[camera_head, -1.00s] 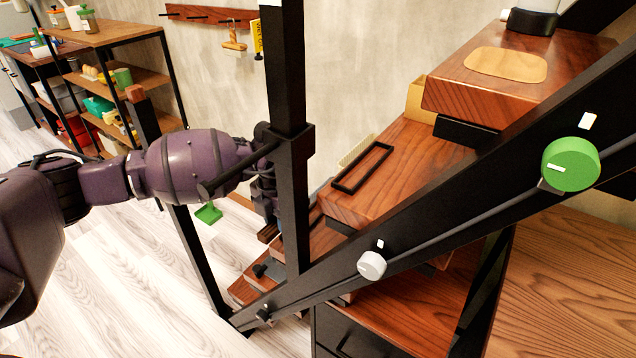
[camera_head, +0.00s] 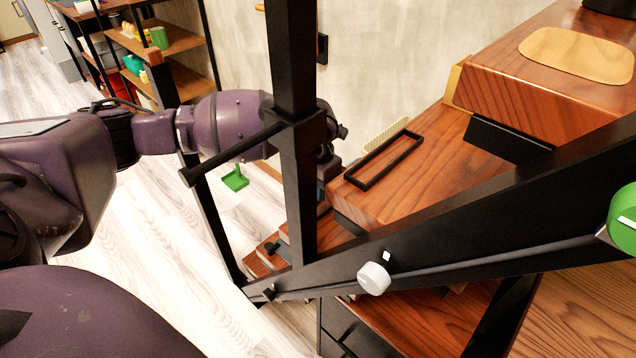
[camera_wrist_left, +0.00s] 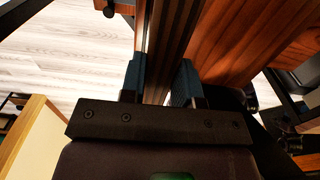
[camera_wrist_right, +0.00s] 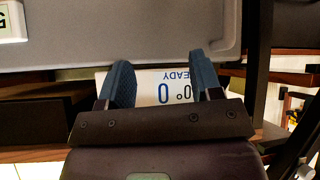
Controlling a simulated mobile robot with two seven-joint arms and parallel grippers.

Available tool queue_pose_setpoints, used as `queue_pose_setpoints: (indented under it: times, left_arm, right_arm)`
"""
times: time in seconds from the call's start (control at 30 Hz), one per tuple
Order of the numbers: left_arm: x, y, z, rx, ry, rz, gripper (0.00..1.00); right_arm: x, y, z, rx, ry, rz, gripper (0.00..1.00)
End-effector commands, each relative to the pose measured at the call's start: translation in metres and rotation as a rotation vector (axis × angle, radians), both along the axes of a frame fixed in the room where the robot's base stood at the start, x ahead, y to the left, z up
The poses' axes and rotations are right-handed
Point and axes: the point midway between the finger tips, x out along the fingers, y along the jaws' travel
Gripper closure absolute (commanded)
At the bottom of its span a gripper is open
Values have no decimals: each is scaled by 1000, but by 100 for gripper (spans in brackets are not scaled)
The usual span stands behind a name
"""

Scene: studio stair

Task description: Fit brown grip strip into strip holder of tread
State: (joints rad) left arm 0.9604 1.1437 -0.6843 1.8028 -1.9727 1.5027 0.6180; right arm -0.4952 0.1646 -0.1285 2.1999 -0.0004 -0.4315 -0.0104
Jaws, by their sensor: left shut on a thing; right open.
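My left gripper (camera_wrist_left: 160,85) is shut on the brown grip strip (camera_wrist_left: 167,40), a long dark brown piece running up between its blue finger pads in the left wrist view. In the head view the black post hides much of my left wrist, and I cannot make out the strip there. The strip holder (camera_head: 394,163), a thin black rectangular frame, lies on the wooden tread (camera_head: 440,165), right of my left wrist and apart from it. My right gripper (camera_wrist_right: 163,80) is open and empty, facing a grey panel (camera_wrist_right: 150,35) and a white label (camera_wrist_right: 176,88).
The black post (camera_head: 293,100) stands in front of my left wrist. A black sloping stringer (camera_head: 480,230) with a white knob (camera_head: 374,278) and a green knob (camera_head: 624,220) runs before the treads. A higher tread (camera_head: 500,85) is at right. Pale floor (camera_head: 150,270) is open at left.

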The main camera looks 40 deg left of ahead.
Motion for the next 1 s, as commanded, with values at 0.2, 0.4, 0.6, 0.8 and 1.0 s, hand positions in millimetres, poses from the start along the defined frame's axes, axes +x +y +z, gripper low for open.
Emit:
queue_pose_setpoints:
  times: [0.2,0.4,0.6,0.8,1.0]
  left_arm:
    - [-1,0,-11,0,3,0,94]
    - [-1,0,-19,-1,3,0,94]
    - [0,0,-27,-1,3,1,94]
    - [0,0,-34,-1,1,1,94]
    - [0,0,-41,0,0,0,94]
  right_arm:
    - [3,2,-1,-5,-7,8,41]
    - [6,3,1,-9,-18,16,41]
    - [7,3,-2,-16,-15,24,41]
    - [13,5,2,-20,-33,34,41]
    - [15,6,3,-23,-40,38,41]
